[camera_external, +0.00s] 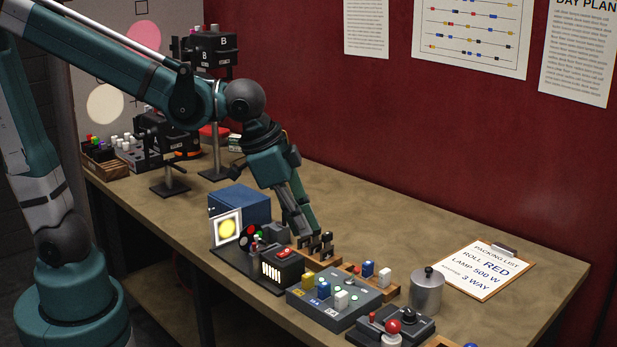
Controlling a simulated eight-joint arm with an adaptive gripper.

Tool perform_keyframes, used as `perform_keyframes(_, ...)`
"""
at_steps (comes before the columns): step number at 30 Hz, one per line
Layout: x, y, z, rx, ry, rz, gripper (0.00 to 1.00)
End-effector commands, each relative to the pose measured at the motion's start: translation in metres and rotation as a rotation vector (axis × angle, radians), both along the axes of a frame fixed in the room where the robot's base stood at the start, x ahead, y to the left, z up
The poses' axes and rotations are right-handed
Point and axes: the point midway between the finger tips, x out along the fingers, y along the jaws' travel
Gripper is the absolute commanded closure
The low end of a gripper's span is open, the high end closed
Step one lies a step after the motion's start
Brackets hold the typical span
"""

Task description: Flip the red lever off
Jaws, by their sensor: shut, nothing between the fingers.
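My gripper (306,232) is shut and empty, pointing down over the middle of the bench. Its tips are close to a wooden block with several black-topped upright levers (317,247); I cannot tell whether they touch. Several red parts show: a red rocker (284,253) on a black box, a small red-tipped stick (372,317) on a dark box at the front right, and a round red knob (393,327) beside it. A small red part (256,239) also shows beside the lit yellow panel. I cannot tell which is the red lever or its position.
A grey button box (335,304) with coloured caps, a metal canister (427,291) and a clipboard (480,270) lie to the right. A blue box (240,203) and the lit yellow panel (227,229) stand left of my gripper. The bench behind the clipboard is clear.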

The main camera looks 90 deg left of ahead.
Motion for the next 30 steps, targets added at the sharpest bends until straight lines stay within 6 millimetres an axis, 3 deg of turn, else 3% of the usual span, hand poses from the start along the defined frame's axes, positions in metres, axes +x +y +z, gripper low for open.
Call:
perform_keyframes(11,0.04,0.006,0.007,0.029,0.057,0.003,1.0)
perform_keyframes(30,0.102,0.015,0.0,0.08,0.152,0.013,1.0)
